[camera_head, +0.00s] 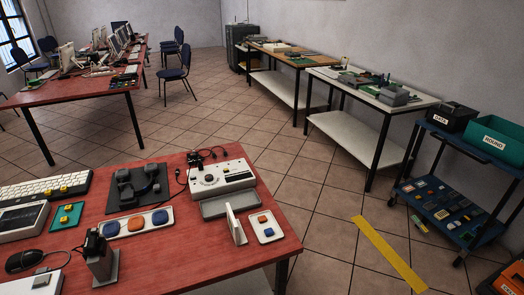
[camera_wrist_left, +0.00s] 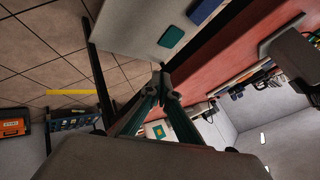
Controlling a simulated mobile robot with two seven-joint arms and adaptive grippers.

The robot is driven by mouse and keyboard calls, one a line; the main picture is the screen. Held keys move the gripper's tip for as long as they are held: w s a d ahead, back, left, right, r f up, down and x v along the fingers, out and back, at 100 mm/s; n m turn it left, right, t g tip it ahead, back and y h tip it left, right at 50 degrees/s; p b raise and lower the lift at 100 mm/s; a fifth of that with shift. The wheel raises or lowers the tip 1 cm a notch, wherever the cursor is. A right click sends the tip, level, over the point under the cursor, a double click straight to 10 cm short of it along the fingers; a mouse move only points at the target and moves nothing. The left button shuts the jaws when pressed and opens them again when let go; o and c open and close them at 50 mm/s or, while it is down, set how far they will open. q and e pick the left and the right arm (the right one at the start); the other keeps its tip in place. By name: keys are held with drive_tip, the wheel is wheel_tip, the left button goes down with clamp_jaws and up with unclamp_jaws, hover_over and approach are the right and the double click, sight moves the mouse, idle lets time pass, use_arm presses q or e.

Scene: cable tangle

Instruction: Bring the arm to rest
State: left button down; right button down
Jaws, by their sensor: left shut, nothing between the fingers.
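My left gripper (camera_wrist_left: 162,78) shows in the left wrist view. Its two greenish fingers come together at the tips, shut and empty. It is in the air, with the red table's edge (camera_wrist_left: 205,75) behind it and tiled floor to the left. Neither of my grippers shows in the head view, and my right gripper is in no view.
The red work table (camera_head: 180,265) holds a keyboard (camera_head: 45,188), a beige device (camera_head: 222,178), a dark mat (camera_head: 122,205) with headphones, a mouse (camera_head: 24,261) and cables. A blue cart (camera_head: 440,205) stands at the right. Tiled floor with a yellow strip (camera_head: 388,254) lies between.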

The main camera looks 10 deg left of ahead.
use_arm(q)
drive_tip(key=d+f+n+t+h, duration=0.2)
drive_tip(key=d+f+h, duration=0.2)
drive_tip(key=d+f, duration=0.4)
drive_tip(key=shift+s+d+f+h, duration=0.2)
drive_tip(key=shift+d+h, duration=0.2)
drive_tip(key=shift+d, duration=0.8)
